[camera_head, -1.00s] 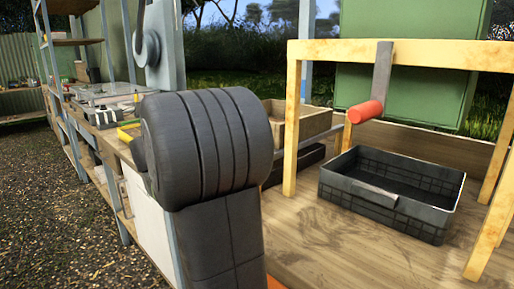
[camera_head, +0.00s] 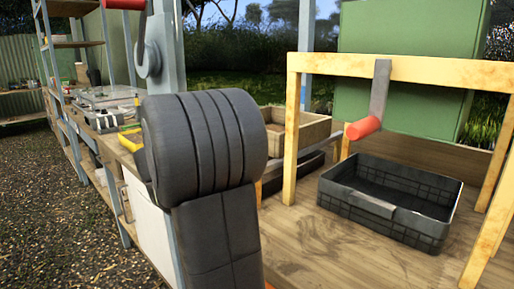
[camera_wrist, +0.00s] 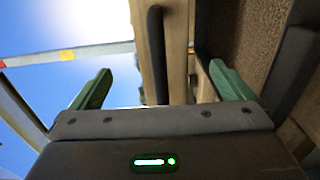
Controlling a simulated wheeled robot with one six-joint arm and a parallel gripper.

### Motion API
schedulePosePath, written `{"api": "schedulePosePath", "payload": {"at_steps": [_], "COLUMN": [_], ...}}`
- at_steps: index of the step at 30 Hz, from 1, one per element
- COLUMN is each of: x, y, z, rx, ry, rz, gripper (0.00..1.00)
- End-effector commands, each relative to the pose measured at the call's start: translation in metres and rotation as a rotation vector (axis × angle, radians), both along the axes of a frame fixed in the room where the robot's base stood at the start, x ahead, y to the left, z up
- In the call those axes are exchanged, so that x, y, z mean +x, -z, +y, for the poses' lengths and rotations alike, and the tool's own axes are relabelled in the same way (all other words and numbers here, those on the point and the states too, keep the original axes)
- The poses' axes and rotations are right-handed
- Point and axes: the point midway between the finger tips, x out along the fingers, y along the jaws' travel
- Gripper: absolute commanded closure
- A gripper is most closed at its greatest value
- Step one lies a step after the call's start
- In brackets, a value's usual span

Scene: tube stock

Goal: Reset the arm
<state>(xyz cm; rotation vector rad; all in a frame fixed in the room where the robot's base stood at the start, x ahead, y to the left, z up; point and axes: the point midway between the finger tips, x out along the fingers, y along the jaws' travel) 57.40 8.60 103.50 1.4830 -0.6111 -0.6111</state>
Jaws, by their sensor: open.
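My arm (camera_head: 205,140) stands in the middle of the head view as a thick dark grey ribbed joint on a grey link. My gripper is hidden in the head view. In the wrist view my gripper (camera_wrist: 160,67) shows two green fingers set wide apart on a grey bar. Nothing is held between them. Behind the fingers are a wooden beam with a dark rod, bright sky at the left and brown ground at the upper right.
A yellow wooden frame (camera_head: 400,68) with a red-ended lever (camera_head: 363,128) stands over a black crate (camera_head: 428,238) on a wooden bench (camera_head: 330,262). A wooden box (camera_head: 312,132) sits behind. Shelves (camera_head: 75,41) and a cluttered worktop line the left; gravel ground (camera_head: 60,210) there is clear.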

Motion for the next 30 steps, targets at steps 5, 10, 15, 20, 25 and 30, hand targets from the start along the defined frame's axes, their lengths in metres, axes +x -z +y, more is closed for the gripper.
{"api": "schedulePosePath", "payload": {"at_steps": [5,10,15,20,25,30], "x": [0.014,-0.007,-0.025,-0.029,-0.016,-0.010], "y": [-0.003,-0.002,-0.002,-0.001,-0.001,0.000], "z": [-0.013,0.008,0.026,0.028,0.016,0.011], "rx": [-0.001,-0.001,0.000,-0.001,-0.001,0.000], "ry": [-0.001,-0.004,-0.004,0.004,0.002,0.001], "rz": [0.001,0.001,0.000,0.001,0.001,0.000], "gripper": [0.00,0.00,0.00,0.00,0.00,0.00]}}
